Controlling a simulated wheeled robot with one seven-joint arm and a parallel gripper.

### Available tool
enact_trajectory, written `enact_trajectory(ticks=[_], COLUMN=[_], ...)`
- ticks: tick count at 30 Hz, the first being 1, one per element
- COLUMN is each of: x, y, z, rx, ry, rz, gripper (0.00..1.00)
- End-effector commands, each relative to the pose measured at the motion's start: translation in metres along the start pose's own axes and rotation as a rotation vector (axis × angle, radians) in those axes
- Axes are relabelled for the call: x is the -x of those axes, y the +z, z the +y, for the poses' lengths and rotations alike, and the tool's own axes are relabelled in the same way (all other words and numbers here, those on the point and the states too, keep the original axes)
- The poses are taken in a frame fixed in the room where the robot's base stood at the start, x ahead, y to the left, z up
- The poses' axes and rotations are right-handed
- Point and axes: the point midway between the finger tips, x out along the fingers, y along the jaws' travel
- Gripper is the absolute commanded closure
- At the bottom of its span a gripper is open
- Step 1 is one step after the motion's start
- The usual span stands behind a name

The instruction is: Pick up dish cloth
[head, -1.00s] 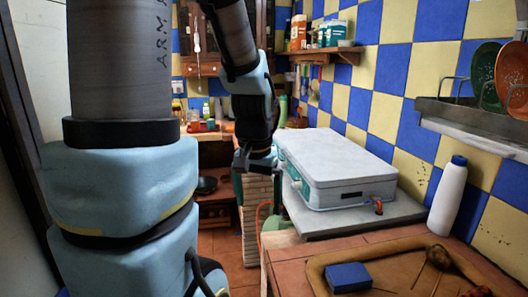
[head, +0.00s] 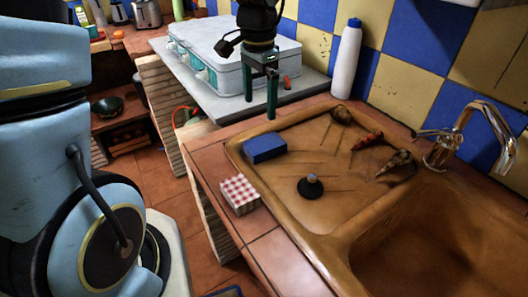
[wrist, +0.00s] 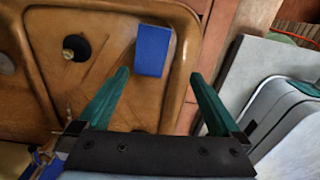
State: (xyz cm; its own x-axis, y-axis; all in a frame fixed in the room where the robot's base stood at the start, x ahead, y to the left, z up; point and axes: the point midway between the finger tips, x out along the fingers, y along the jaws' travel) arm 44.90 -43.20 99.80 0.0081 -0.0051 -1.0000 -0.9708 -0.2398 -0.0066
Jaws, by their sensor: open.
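A folded red-and-white checkered cloth (head: 239,194) lies on the tiled counter's front edge, left of the sink's draining board, in the head view. I cannot make it out in the wrist view. My gripper (head: 260,106) is open and empty, fingers pointing down, behind the draining board by the stove. It is farther back than the cloth and apart from it. In the wrist view my gripper (wrist: 160,75) shows its two green fingers spread, with a blue sponge-like block (wrist: 153,50) beyond their tips.
The blue block (head: 265,148), a black plug (head: 311,187) and several brushes or utensils lie on the brown draining board (head: 285,205). A white bottle (head: 346,60) stands by the wall. A faucet (head: 462,140) rises at right. The pale stove (head: 205,60) is behind my gripper.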

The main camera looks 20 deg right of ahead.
Motion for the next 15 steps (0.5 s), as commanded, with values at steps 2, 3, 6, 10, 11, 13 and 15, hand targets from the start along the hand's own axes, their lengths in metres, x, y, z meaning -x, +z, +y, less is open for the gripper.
enact_trajectory(ticks=[2,3,6,10,11,13,15], x=[-0.004,-0.006,-0.016,-0.037,-0.041,-0.050,-0.055], y=[-0.015,-0.018,-0.020,-0.019,-0.019,-0.019,-0.019], z=[0.012,0.016,0.018,0.018,0.018,0.018,0.017], rx=[-0.074,-0.093,-0.107,-0.105,-0.105,-0.103,-0.102], ry=[0.005,0.007,0.009,0.010,0.010,0.009,0.008], rz=[-0.005,-0.008,-0.010,-0.012,-0.012,-0.010,-0.009], gripper=[0.00,0.00,0.00,0.00,0.00,0.00,0.00])
